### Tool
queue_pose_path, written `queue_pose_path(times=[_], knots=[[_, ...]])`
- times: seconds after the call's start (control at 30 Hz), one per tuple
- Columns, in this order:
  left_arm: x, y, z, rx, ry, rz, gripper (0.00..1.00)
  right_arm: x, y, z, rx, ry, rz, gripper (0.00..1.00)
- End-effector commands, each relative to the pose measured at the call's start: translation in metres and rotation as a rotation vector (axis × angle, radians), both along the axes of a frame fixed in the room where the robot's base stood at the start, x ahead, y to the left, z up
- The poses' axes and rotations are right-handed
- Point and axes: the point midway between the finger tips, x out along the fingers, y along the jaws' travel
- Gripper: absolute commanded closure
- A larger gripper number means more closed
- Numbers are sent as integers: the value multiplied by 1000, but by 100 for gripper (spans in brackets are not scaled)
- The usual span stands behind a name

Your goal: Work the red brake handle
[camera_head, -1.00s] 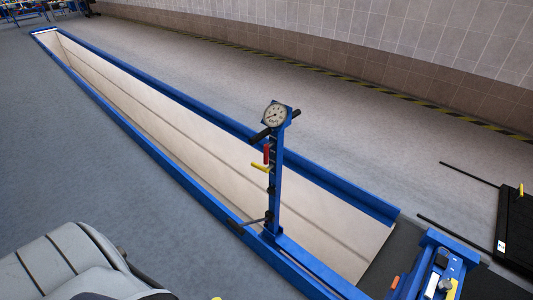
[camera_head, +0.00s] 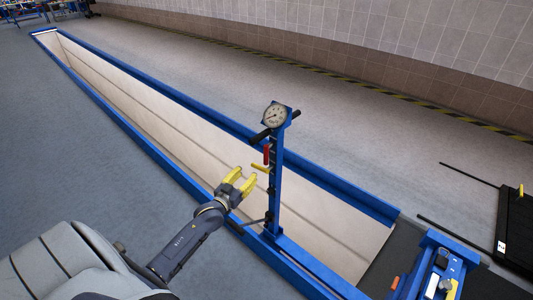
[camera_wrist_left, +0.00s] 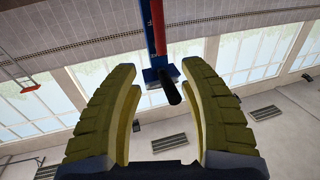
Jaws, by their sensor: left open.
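The red brake handle (camera_head: 266,154) hangs upright on the left side of the blue post (camera_head: 276,185), below the round gauge (camera_head: 275,115). My right gripper is not in view.
The post stands on the blue rail of a long inspection pit (camera_head: 180,120). A black crossbar grip (camera_head: 261,135) juts out below the gauge. A blue jack unit (camera_head: 440,265) sits at the lower right. The grey floor on the left is clear.

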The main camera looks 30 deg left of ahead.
Motion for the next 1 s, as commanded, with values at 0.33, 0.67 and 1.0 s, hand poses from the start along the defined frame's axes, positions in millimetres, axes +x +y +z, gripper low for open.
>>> queue_pose_path(times=[0.33, 0.67, 1.0], knots=[[48, 3, 0, 1, 1, 0, 57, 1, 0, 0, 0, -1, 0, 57], [101, 6, 0, 2, 1, 1, 57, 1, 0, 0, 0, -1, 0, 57], [146, 8, -1, 2, 2, 1, 57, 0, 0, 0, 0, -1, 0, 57]])
